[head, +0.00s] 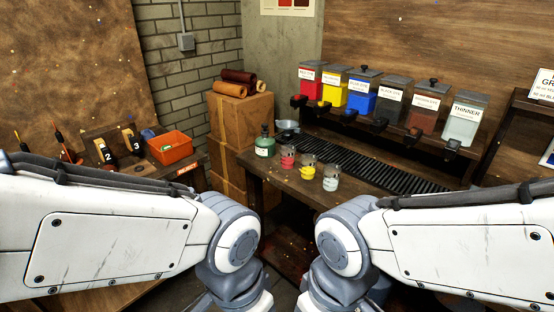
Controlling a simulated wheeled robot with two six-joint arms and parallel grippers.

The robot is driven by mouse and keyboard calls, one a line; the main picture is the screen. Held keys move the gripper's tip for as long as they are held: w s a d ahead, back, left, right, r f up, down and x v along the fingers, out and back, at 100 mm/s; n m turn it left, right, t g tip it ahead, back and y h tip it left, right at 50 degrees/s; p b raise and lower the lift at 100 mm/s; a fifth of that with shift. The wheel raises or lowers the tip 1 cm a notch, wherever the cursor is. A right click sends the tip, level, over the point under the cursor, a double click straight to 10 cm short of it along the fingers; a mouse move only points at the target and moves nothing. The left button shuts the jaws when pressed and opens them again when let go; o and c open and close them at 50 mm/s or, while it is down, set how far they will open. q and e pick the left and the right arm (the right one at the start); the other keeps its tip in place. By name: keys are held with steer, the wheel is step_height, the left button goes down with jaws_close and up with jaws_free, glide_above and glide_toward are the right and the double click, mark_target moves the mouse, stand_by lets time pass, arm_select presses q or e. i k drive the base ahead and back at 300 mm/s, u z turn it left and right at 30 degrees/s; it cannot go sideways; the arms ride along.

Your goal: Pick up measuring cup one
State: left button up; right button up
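Three small clear cups stand in a row near the front edge of the dark wooden bench (262,174). One has a red band (287,157), one a yellow band (308,168), and one a pale band (331,178). I cannot read any number on them, so I cannot tell which is measuring cup one. All three stand upright and apart. My two white arms come in from the left and right and bend down at their grey joints in front of the bench. Neither gripper is in view.
A green bottle (264,144) and a metal bowl (287,127) stand left of the cups. A black slatted grate (385,166) lies behind them, below a row of dye dispensers (390,103). An orange bin (170,147) sits on the left table. Stacked boxes (240,118) stand between.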

mark_target(288, 157)
steer(key=u, duration=2.55)
steer(key=i, duration=2.45)
steer(key=z, duration=3.4)
steer(key=i, duration=1)
steer(key=u, duration=0.05)
